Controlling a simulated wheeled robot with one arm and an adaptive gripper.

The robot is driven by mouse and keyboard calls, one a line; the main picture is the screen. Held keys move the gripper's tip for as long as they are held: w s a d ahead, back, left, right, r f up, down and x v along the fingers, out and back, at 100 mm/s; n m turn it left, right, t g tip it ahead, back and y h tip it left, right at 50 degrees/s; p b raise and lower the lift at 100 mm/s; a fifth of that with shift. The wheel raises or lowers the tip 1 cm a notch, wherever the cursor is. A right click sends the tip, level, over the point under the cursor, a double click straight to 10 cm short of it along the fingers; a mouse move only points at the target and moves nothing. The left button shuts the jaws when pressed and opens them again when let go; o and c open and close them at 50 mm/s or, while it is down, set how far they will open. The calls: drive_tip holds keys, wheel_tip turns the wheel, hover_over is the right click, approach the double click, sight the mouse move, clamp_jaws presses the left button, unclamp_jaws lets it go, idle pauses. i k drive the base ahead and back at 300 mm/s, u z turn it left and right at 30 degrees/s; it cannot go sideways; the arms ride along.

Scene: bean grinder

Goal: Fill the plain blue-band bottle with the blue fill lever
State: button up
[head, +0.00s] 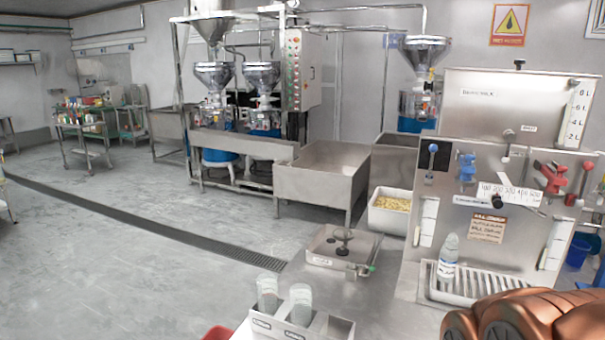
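A pale bottle (447,262) with a bluish band stands upright at the left end of the slotted drip tray (427,283) of the steel filling machine. A lever with a blue ball end (432,148) sticks out at the left of the machine's front panel. A blue valve-like part (466,169) sits just right of it, above the bottle. The bottle's fill level is too small to tell. Copper-coloured links of my arm fill the bottom right corner. My gripper's fingertips are out of the picture.
Two translucent containers (268,296) stand in a steel holder (338,327) at the front. The floor (110,245) at left is clear.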

sight(433, 149)
drive_tip(key=u, duration=0.55)
drive_tip(key=k, duration=1.3)
drive_tip(key=i, duration=0.5)
drive_tip(key=z, duration=0.45)
drive_tip(key=i, duration=1.2)
drive_tip(key=u, duration=0.75)
